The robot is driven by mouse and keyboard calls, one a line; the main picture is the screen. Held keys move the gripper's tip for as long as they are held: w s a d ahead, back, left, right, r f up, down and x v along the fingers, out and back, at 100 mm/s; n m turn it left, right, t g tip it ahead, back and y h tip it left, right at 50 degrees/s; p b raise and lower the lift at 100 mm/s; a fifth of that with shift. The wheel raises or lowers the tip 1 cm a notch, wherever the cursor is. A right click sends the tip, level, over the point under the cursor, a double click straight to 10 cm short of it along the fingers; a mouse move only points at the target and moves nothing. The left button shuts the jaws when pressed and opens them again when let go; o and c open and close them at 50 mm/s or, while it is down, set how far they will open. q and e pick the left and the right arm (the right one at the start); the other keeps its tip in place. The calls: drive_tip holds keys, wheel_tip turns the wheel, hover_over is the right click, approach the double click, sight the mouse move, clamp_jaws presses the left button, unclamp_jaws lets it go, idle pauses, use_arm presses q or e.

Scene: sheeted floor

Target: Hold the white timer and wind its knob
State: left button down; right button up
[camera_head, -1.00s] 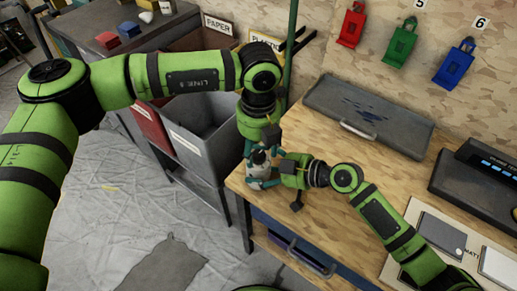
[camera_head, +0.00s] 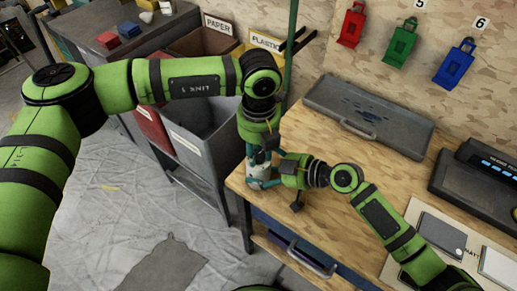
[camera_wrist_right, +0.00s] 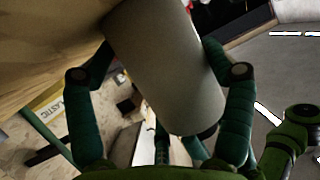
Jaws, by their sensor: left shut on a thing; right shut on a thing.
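The white timer (camera_head: 257,171) is small and partly hidden between my two grippers at the left corner of the wooden workbench in the head view. In the right wrist view it is a pale grey-white cylinder (camera_wrist_right: 165,65), tilted, between the two teal fingers. My right gripper (camera_head: 270,174) is shut on its body from the right; its fingers also show in the right wrist view (camera_wrist_right: 160,85). My left gripper (camera_head: 260,152) comes down from above and is shut at the timer's top. The knob itself is hidden by the left gripper.
A grey tray (camera_head: 370,115) lies at the back of the workbench (camera_head: 325,150). Red, green and blue holders hang on the wall. Bins (camera_head: 205,125) stand left of the bench. A dark device (camera_head: 485,175) and flat plates lie at the right.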

sight(259, 154)
use_arm(q)
drive_tip(key=shift+m, duration=2.6)
drive_tip(key=c, duration=0.9)
unclamp_jaws()
drive_tip(key=shift+r, duration=4)
